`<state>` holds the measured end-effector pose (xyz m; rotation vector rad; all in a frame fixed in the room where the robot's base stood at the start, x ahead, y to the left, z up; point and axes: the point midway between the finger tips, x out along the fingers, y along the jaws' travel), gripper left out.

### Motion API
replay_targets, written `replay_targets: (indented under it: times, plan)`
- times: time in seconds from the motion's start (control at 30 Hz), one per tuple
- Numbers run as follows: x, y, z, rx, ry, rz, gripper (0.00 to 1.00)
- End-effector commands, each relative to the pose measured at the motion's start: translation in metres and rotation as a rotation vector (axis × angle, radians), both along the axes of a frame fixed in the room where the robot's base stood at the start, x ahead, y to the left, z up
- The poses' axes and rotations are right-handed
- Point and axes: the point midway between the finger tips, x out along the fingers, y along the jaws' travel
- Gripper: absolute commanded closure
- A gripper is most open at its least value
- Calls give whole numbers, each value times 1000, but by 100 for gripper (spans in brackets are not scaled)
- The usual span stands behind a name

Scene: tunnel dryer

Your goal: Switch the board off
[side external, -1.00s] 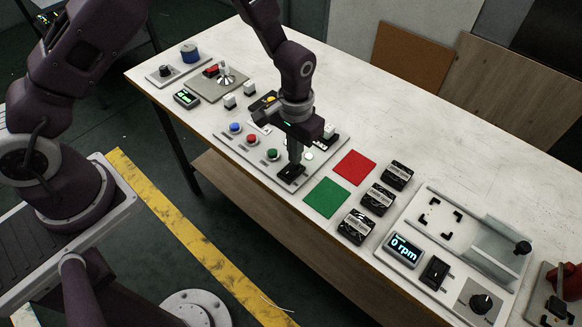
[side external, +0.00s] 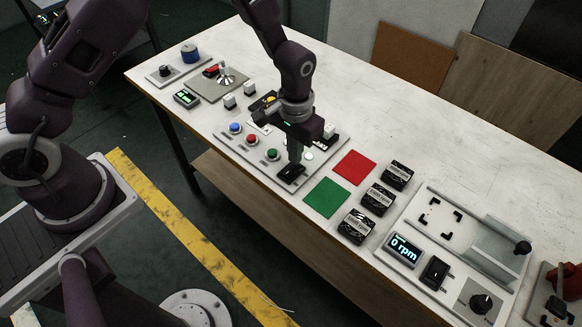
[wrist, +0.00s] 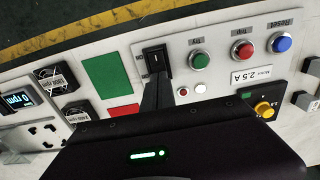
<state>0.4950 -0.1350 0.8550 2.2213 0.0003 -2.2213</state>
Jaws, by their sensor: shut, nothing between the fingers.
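The grey board (side external: 262,164) lies on the white table and carries a row of blue, red and green buttons and a black rocker switch (side external: 292,173). In the wrist view the rocker switch (wrist: 156,61) sits at the board's end beside an "ON" label. My gripper (side external: 296,162) is shut and empty, pointing down at the switch. In the wrist view its fingertips (wrist: 157,84) are right at the switch's near end. I cannot tell whether they touch it. The fingers hide part of the switch.
The green button (wrist: 199,61), red button (wrist: 242,50) and blue button (wrist: 282,43) are close beside the switch. A small pale lamp (wrist: 200,88) is near my fingers. A green square (side external: 326,198) and a red square (side external: 354,167) lie flat to the right. The table's back is clear.

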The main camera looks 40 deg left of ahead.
Motion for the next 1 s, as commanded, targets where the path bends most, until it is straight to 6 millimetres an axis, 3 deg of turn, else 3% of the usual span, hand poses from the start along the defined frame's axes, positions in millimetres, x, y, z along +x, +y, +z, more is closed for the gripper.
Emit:
replay_targets:
  times: [1.0]
  plan:
    - [0, 0, -13, 0, 0, 0, 100]
